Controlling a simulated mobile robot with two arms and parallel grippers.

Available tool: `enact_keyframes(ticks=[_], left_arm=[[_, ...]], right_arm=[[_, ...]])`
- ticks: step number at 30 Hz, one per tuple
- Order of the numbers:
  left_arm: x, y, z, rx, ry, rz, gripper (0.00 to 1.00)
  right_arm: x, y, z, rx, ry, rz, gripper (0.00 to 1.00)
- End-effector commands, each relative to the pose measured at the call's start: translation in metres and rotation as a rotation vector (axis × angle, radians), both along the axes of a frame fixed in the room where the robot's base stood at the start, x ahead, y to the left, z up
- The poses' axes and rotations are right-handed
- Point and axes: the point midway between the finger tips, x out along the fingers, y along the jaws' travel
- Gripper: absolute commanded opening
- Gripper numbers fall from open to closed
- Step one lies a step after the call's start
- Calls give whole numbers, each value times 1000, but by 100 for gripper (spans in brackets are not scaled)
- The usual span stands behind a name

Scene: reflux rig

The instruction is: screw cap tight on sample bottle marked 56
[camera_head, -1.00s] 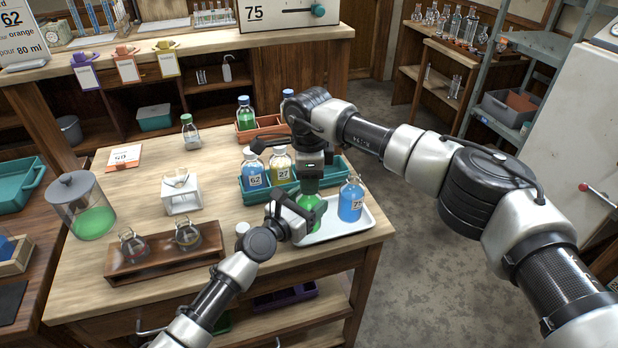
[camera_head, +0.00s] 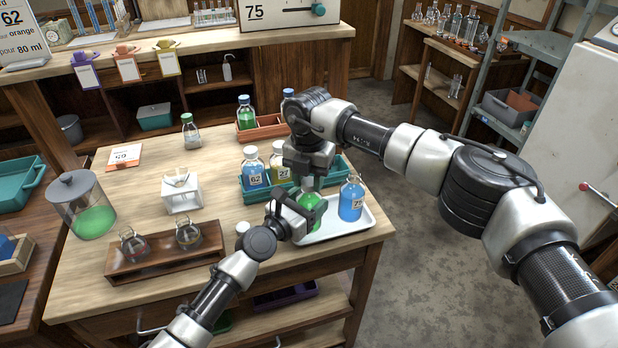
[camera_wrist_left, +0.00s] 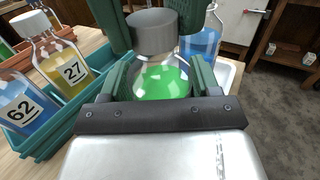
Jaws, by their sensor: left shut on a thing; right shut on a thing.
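A bottle with green liquid (camera_head: 312,222) stands upright at the white tray (camera_head: 340,230). It also shows in the left wrist view (camera_wrist_left: 163,82). No number can be read on it. My left gripper (camera_head: 309,210) is shut around the bottle's body, with its fingers on both sides (camera_wrist_left: 160,85). A grey cap (camera_wrist_left: 152,32) sits level on the bottle's neck. My right gripper (camera_head: 307,182) comes from above and is shut on the cap, with its green fingers on either side of it in the wrist view. The cap is mostly hidden in the head view.
A blue bottle (camera_head: 351,200) stands right of the green one on the tray. A teal crate (camera_head: 250,197) behind holds bottles marked 62 (camera_head: 253,172) and 27 (camera_head: 280,170). A small white cap-like piece (camera_head: 242,229) lies left of my left gripper. A wooden rack with flasks (camera_head: 165,260) is further left.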

Motion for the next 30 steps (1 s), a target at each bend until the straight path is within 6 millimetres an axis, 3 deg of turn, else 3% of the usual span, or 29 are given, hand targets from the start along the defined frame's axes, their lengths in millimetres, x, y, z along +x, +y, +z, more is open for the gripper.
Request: enact_keyframes(ticks=[15, 17, 21, 22, 24, 27, 30], left_arm=[[-1, -1, -1, 1, 2, -2, 0], [-1, -1, -1, 1, 2, -2, 0], [-1, -1, -1, 1, 2, -2, 0], [-1, -1, -1, 1, 2, -2, 0], [-1, -1, -1, 1, 2, -2, 0], [-1, -1, -1, 1, 2, -2, 0], [-1, -1, -1, 1, 2, -2, 0]], right_arm=[[2, -1, 0, 1, -3, -1002, 14], [2, -1, 0, 0, -3, -1085, 14], [2, -1, 0, 0, -3, -1082, 14], [2, -1, 0, 0, -3, -1082, 37], [2, -1, 0, 0, -3, -1081, 47], [1, 0, 0, -1, -2, -1080, 61], [1, 0, 0, 0, -1, -1079, 61]])
